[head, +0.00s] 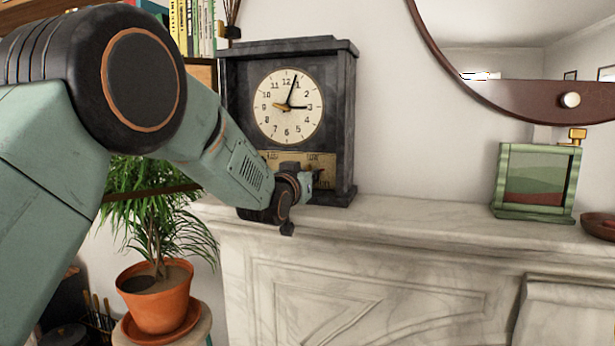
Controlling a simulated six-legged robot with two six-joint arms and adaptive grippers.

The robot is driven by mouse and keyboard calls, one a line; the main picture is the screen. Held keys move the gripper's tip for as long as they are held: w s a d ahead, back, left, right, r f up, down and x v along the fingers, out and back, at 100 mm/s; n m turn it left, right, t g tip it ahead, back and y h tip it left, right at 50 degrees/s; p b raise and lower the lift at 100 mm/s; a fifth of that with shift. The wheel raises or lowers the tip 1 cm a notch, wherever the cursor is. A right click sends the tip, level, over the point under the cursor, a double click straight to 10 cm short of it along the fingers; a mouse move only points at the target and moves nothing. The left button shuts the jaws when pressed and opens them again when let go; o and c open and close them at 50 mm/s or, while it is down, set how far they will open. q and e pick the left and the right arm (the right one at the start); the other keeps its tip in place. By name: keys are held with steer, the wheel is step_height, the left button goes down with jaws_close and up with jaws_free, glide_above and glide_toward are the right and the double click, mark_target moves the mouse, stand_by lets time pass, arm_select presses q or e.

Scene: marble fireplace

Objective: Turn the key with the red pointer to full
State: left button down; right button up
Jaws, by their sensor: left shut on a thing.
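A dark stone mantel clock (344,110) stands on the marble mantel, its round cream dial (287,122) facing me. Below the dial is a brass panel (326,160) with small lettering at its left and right that I cannot read for sure. My left gripper (311,180) is at this panel, in front of its lower part, and is shut on a small key there. The gripper and wrist hide most of the key. I cannot make out the red pointer or where it points. My right gripper is not in view.
The marble mantel (420,212) is clear right of the clock, up to a green framed box (535,180) and a reddish dish (599,224). A round mirror (500,105) hangs above. A potted plant (158,300) stands at lower left, with books (198,28) above.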

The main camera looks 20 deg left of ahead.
arm_select(q)
steer(key=shift+f, duration=0.2)
stand_by(0.6)
steer(key=c, duration=1.5)
jaws_free()
steer(key=shift+s+r, duration=0.1)
steer(key=shift+r, duration=0.1)
steer(key=shift+o, duration=0.2)
steer(key=shift+s, duration=0.1)
steer(key=s, duration=1.2)
steer(key=shift+a, duration=0.2)
steer(key=shift+w, duration=0.15)
